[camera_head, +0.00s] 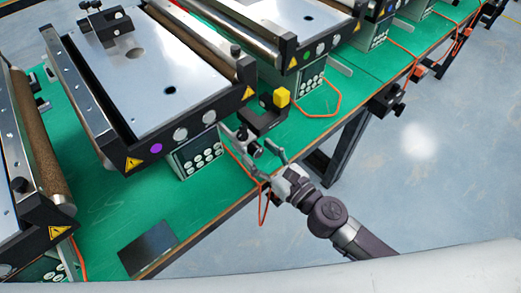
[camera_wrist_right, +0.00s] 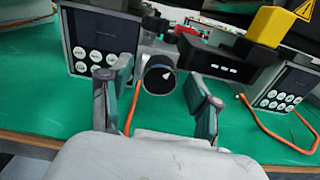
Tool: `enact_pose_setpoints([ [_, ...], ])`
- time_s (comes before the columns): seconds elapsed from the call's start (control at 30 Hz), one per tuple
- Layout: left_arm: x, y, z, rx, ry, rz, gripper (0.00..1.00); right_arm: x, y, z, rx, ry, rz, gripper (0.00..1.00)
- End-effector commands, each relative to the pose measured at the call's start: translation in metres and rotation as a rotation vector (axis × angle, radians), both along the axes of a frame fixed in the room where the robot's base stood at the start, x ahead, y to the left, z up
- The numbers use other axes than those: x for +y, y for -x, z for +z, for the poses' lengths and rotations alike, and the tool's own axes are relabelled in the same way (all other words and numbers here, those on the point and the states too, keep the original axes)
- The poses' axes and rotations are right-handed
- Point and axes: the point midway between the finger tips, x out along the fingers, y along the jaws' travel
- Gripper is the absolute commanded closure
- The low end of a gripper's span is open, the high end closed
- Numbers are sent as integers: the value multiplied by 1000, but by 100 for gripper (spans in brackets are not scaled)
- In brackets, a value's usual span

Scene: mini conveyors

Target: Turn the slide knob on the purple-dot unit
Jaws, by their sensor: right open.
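The purple-dot unit (camera_head: 160,105) is a mini conveyor with a purple dot (camera_head: 156,148) on its front edge. A control panel with white buttons (camera_head: 200,151) stands at its right front corner. Beside the panel is a black slide with a yellow block (camera_head: 282,97) on it. The slide's round black knob (camera_wrist_right: 160,75) with a white pointer mark faces me in the right wrist view. My right gripper (camera_head: 262,155) is open around the front of the knob; its fingers (camera_wrist_right: 158,100) stand left and right of it with gaps. My left gripper is not in view.
An orange cable (camera_wrist_right: 275,130) runs along the table to the right, and another hangs by the right gripper. A second panel (camera_wrist_right: 275,85) stands to the right. A dark flat plate (camera_head: 147,249) lies on the green table (camera_head: 100,212). More conveyor units stand behind.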

Motion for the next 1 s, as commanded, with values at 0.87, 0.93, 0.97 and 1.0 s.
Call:
enact_pose_setpoints([
  [0.87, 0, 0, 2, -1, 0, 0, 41, 0, 0, 0, -15, 21, 0, 98],
  [0.93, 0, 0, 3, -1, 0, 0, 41, 0, -1, 1, -28, 39, 0, 98],
  [0.97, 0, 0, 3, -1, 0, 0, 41, 0, 0, 1, -35, 49, 0, 98],
  [1.0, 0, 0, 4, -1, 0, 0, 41, 0, 0, 1, -47, 65, 0, 98],
])
